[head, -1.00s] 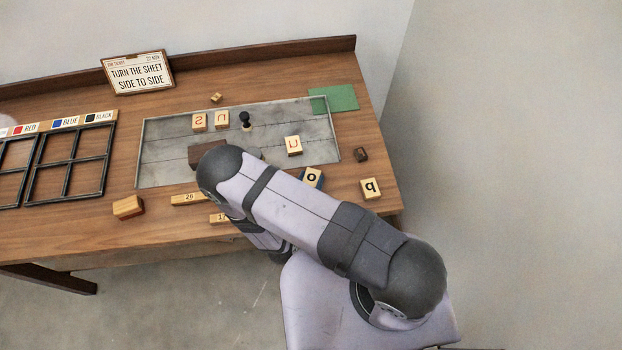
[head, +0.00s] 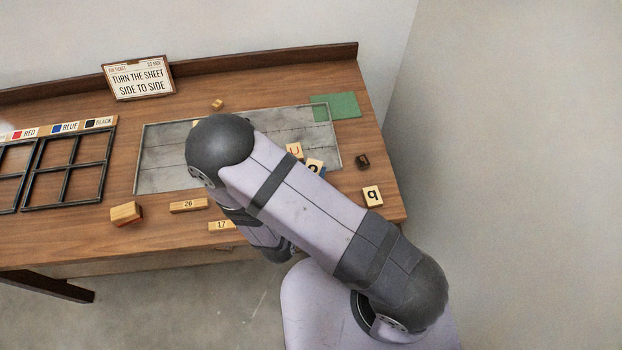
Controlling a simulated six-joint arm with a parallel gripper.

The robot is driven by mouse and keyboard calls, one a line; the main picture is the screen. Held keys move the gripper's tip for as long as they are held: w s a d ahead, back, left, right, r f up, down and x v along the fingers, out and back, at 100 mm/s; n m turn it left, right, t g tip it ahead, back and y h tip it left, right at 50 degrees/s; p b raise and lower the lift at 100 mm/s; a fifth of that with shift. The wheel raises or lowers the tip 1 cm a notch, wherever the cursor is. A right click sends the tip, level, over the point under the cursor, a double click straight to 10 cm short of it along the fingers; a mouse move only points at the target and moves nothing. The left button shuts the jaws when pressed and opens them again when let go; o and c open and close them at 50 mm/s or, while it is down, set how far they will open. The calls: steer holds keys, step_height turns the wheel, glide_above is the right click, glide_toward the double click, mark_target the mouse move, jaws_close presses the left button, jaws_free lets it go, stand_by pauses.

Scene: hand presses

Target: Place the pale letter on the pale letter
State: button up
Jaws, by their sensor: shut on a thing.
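A pale wood block with an orange-brown U (head: 293,150) lies on the grey plate (head: 160,165), its lower part behind my arm. A pale wood block with a dark round letter (head: 314,167) and blue at its side shows at the arm's upper edge, partly covered. A pale wood block with a black q-like letter (head: 372,196) lies at the table's right edge. I cannot tell which letter is the pale one. My gripper is hidden behind my arm, so what it holds does not show.
A green sheet (head: 340,106) lies at the plate's upper right corner, with a small dark block (head: 362,162) below it. A red-edged block (head: 126,213) and numbered bars (head: 188,205) lie in front. Black-framed trays (head: 68,168) stand left. A sign (head: 138,77) stands behind.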

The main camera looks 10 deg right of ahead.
steer(key=shift+r, duration=0.55)
